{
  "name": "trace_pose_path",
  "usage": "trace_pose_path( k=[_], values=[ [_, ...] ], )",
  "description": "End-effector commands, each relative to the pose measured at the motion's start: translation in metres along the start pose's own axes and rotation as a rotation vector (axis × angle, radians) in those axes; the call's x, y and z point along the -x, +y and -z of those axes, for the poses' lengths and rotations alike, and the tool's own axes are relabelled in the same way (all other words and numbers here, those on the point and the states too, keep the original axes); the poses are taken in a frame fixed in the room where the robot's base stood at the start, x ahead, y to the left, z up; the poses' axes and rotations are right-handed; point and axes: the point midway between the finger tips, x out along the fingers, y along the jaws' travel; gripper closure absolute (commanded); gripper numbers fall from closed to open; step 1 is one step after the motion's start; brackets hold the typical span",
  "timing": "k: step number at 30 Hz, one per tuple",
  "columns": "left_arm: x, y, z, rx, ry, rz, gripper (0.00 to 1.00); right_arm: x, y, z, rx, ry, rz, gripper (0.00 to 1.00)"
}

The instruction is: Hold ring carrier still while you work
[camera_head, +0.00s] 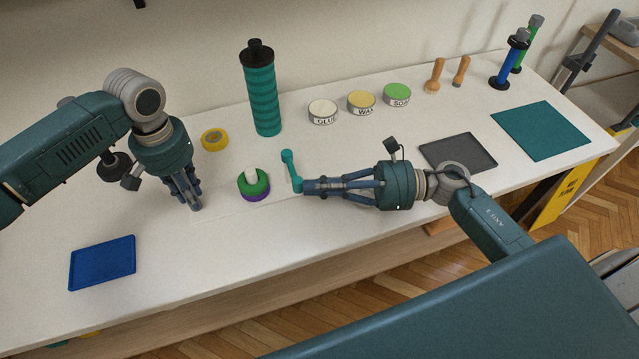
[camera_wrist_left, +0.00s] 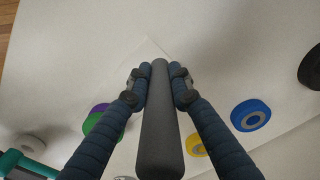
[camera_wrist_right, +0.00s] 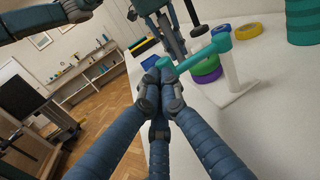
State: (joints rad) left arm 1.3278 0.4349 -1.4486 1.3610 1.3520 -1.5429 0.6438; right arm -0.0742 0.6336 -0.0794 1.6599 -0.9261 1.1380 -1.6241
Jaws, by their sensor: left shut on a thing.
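The ring carrier is a white stand with a post (camera_head: 251,175) and a green ring (camera_head: 262,187) over a purple ring (camera_head: 256,197). A teal handle (camera_head: 289,165) rises beside it and also shows in the right wrist view (camera_wrist_right: 198,54). My right gripper (camera_head: 304,187) lies level, its fingertips closed at the near end of the handle. My left gripper (camera_head: 196,205) points down left of the rings, apart from them. It is shut on a dark grey rod (camera_wrist_left: 161,125), seen between its fingers in the left wrist view.
A yellow ring (camera_head: 214,139) and a tall teal bottle (camera_head: 263,95) stand behind. A blue ring (camera_wrist_left: 250,115) shows in the left wrist view. A blue tray (camera_head: 102,262) lies front left, a grey tray (camera_head: 458,152) right. Labelled tins (camera_head: 361,103) line the back.

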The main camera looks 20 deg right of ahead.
Motion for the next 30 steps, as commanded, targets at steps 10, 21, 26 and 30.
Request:
trace_pose_path(
  k=[10, 21, 26, 30],
  values=[
    [-0.003, 0.0, -0.002, -0.001, -0.005, 0.0, 1.0, -0.025, 0.016, 0.001, -0.006, -0.003, 0.228, 1.0],
    [-0.003, 0.0, -0.002, -0.001, -0.005, 0.0, 1.0, -0.06, 0.021, 0.001, -0.003, 0.002, 0.547, 1.0],
    [-0.003, 0.0, -0.002, -0.001, -0.005, 0.0, 1.0, -0.073, 0.021, -0.005, 0.002, -0.028, 0.683, 1.0],
    [-0.002, 0.0, -0.002, -0.001, -0.005, 0.0, 1.0, -0.083, 0.018, -0.006, -0.001, -0.033, 0.852, 1.0]
  ],
)
